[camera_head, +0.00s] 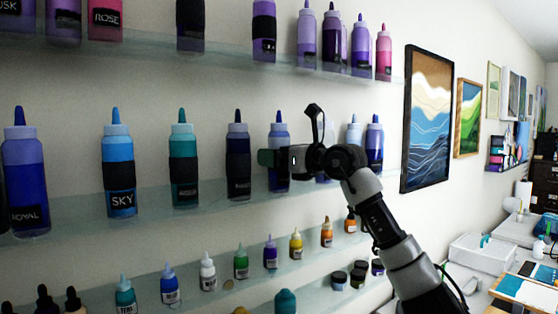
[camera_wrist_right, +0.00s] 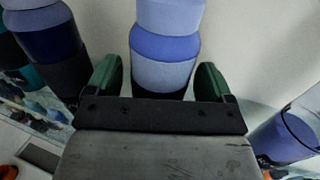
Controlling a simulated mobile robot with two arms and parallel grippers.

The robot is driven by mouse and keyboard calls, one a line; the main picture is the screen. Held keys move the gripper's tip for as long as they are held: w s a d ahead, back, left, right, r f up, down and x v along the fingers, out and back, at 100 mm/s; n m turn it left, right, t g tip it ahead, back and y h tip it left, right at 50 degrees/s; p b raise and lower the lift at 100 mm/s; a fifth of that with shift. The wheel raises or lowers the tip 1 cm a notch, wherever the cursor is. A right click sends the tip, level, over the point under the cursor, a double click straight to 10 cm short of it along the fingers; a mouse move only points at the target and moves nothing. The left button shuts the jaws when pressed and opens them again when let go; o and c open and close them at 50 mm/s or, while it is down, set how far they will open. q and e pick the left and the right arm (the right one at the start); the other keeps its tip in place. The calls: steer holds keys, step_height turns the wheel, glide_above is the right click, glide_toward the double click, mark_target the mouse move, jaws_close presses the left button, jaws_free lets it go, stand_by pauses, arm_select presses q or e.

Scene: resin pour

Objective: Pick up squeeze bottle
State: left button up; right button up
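Squeeze bottles with pointed caps stand on the wall shelves. A blue-violet bottle (camera_head: 279,127) on the middle shelf is partly hidden behind my right gripper (camera_head: 270,158). In the right wrist view this bottle (camera_wrist_right: 163,72) stands upright between the two green fingers of my right gripper (camera_wrist_right: 158,80). The fingers are apart, one on each side of it, and do not look closed on it. Whether either finger touches it is hard to tell. My left gripper is not in view.
A dark navy bottle (camera_head: 238,155) stands close on the left. A blue bottle (camera_head: 374,140) and a paler one (camera_head: 354,132) stand to the right. The lower glass shelf (camera_head: 215,291) holds small bottles. Framed pictures (camera_head: 427,118) hang at right.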

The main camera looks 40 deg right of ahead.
mark_target(288, 137)
steer(key=c, duration=1)
steer(key=shift+r, duration=0.1)
steer(key=shift+c, duration=0.2)
steer(key=shift+r, duration=0.8)
step_height(288, 137, up, 2)
steer(key=shift+r, duration=0.25)
steer(key=s+d+r+b, duration=0.1)
steer(key=s+d+r, duration=0.5)
steer(key=s, duration=0.3)
steer(key=shift+s+d+r, duration=0.25)
steer(key=shift+d+r, duration=0.15)
steer(key=shift+d, duration=0.1)
steer(key=o, duration=0.4)
steer(key=c, duration=0.4)
